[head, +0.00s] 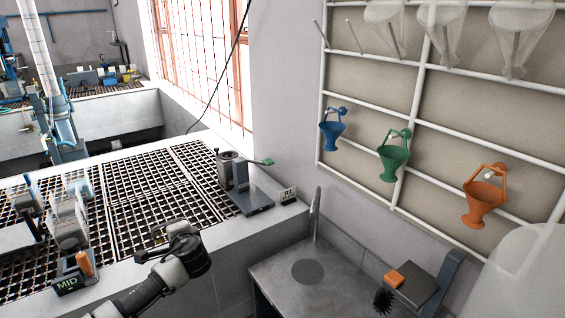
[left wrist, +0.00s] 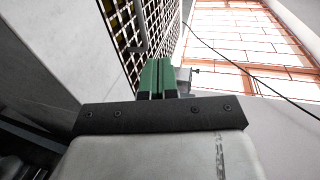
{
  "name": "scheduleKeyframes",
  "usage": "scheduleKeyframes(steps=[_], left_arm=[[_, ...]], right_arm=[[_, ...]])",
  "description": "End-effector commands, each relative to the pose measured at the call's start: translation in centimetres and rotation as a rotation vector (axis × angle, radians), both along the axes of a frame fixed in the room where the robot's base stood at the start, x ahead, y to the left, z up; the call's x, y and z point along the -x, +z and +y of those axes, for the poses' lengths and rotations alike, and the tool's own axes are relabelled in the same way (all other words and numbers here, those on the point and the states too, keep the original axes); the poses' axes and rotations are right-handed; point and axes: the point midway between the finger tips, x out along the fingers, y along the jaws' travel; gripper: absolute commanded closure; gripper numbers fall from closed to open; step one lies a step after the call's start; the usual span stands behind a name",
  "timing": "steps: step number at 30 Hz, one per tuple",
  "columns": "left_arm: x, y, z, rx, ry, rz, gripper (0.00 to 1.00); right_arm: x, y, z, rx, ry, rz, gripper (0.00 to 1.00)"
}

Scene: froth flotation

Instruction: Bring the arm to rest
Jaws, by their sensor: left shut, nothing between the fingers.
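My left arm (head: 150,296) comes in from the bottom left in the head view, over the near edge of the grated bench. Its wrist is bent, and the gripper's fingertips are hard to make out there. In the left wrist view my left gripper (left wrist: 157,76) shows two green fingers pressed together with nothing between them. It is clear of objects in that view, with grating and window behind it. My right gripper is not in view.
A grey device with a green-tipped lever (head: 240,185) stands on the grated bench (head: 150,200). Blue (head: 332,133), green (head: 393,162) and orange (head: 484,200) funnels hang on the white rack.

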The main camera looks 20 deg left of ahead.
Motion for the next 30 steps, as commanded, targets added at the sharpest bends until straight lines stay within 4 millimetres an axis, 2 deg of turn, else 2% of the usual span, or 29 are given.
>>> scheduleKeyframes(steps=[2, 5, 8, 11, 12, 15, 18, 21, 30], left_arm=[[0.2, -0.4, -0.4, 0.012, -0.004, 0.003, 1.00], [1.2, -2.2, -2.4, 0.073, -0.020, 0.017, 1.00], [3.8, -5.4, -6.3, 0.207, -0.043, 0.047, 1.00], [8.3, -9.0, -11.3, 0.400, -0.052, 0.092, 1.00], [10.4, -10.1, -13.3, 0.485, -0.048, 0.111, 1.00], [16.0, -12.1, -17.6, 0.694, -0.017, 0.161, 1.00], [20.5, -12.6, -20.3, 0.851, 0.025, 0.197, 1.00], [23.8, -12.5, -22.0, 0.962, 0.066, 0.219, 1.00], [30.8, -11.1, -24.6, 1.180, 0.175, 0.258, 1.00]], right_arm=[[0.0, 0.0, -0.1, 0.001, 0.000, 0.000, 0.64], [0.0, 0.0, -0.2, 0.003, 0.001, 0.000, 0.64], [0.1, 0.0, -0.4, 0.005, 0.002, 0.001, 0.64], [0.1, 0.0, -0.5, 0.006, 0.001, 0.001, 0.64], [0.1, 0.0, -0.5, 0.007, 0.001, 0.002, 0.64], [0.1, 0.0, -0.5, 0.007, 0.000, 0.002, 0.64], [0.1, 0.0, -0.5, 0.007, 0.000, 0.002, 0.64], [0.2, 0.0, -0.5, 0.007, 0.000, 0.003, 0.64], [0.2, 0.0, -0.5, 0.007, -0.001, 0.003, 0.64]])
